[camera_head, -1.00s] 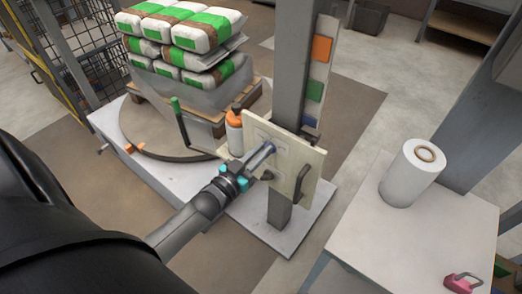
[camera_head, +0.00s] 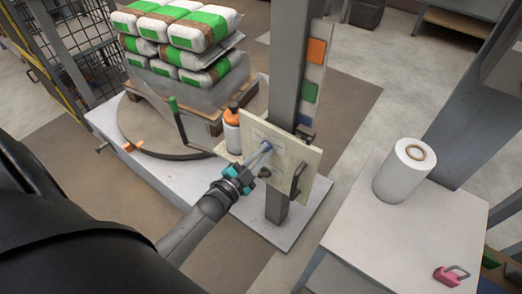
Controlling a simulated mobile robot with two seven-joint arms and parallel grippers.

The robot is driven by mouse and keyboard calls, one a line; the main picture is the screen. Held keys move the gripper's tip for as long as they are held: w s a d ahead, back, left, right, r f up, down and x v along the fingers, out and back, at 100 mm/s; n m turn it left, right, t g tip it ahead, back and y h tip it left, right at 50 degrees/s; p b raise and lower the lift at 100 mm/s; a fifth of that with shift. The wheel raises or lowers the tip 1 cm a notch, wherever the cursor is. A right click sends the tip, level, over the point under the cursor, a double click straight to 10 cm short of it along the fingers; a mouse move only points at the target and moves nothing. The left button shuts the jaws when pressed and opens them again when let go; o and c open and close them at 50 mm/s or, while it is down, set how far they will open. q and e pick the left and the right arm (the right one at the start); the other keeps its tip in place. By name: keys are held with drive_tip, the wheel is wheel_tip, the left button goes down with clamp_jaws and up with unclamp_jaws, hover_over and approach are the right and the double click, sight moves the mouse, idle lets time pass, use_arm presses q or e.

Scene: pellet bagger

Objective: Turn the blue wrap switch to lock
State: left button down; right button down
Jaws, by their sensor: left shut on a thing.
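The blue wrap switch (camera_head: 265,146) sits on a pale panel (camera_head: 288,153) fixed to a grey post. My left gripper (camera_head: 262,151) reaches in from the lower left, with its fingertips at the switch. It is shut on the switch, and the fingers cover part of it. The switch's exact angle is too small to tell. My right gripper is not in view.
A black handle (camera_head: 297,180) stands out from the panel's right side. An orange-capped bottle (camera_head: 232,132) is close to the panel's left edge. Stacked bags (camera_head: 185,40) stand on a turntable behind. A white table (camera_head: 400,225) with a film roll (camera_head: 404,170) and pink padlock (camera_head: 448,275) is at right.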

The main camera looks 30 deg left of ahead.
use_arm(q)
drive_tip(key=m, duration=0.3)
drive_tip(key=shift+d+f, duration=0.2)
drive_tip(key=shift+f, duration=0.1)
drive_tip(key=shift+m, duration=0.3)
drive_tip(key=c, duration=0.9)
unclamp_jaws()
drive_tip(key=shift+o, duration=0.2)
drive_tip(key=shift+s, duration=0.15)
